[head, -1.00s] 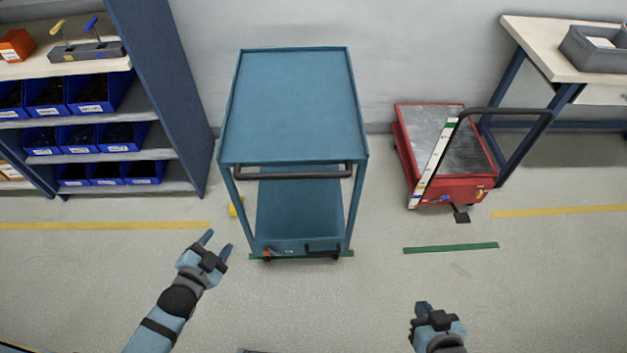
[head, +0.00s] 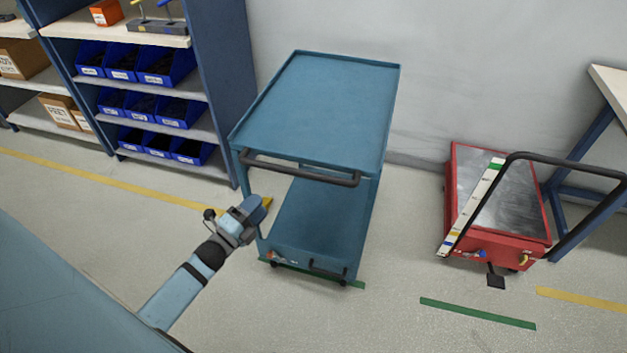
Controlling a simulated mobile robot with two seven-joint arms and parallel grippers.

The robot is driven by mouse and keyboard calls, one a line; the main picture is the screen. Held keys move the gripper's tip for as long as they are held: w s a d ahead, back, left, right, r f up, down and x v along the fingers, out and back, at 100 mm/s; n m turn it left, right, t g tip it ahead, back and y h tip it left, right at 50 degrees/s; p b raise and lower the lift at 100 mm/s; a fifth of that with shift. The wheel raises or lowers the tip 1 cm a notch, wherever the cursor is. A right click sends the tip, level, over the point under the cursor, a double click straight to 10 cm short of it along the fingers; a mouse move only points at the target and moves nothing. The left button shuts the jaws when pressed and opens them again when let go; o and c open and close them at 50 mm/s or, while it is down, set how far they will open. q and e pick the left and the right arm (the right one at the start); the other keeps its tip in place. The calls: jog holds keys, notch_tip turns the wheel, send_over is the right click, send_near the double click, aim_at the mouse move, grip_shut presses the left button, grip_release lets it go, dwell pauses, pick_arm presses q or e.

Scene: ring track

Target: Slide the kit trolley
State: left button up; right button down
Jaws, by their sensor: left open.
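The kit trolley (head: 325,112) is a blue two-shelf cart with a dark push handle (head: 300,170) on its near side. It stands against the grey wall, its near casters by a green floor line. Both of its shelves look empty. My left gripper (head: 256,208) is open and empty, in front of the trolley's near left post and left of and below the handle in the picture. I cannot tell whether it touches the post. My right gripper is outside the view.
A red platform cart (head: 495,205) with a black handle stands to the right. A blue shelf rack (head: 205,55) with bins is close on the left. A bench leg (head: 590,150) is at far right. The floor in front of the trolley is clear.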

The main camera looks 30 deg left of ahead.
aim_at(293, 171)
pick_arm(q)
jog(key=shift+m, duration=0.3)
jog(key=x, duration=1.4)
jog(key=shift+d, duration=0.2)
grip_shut()
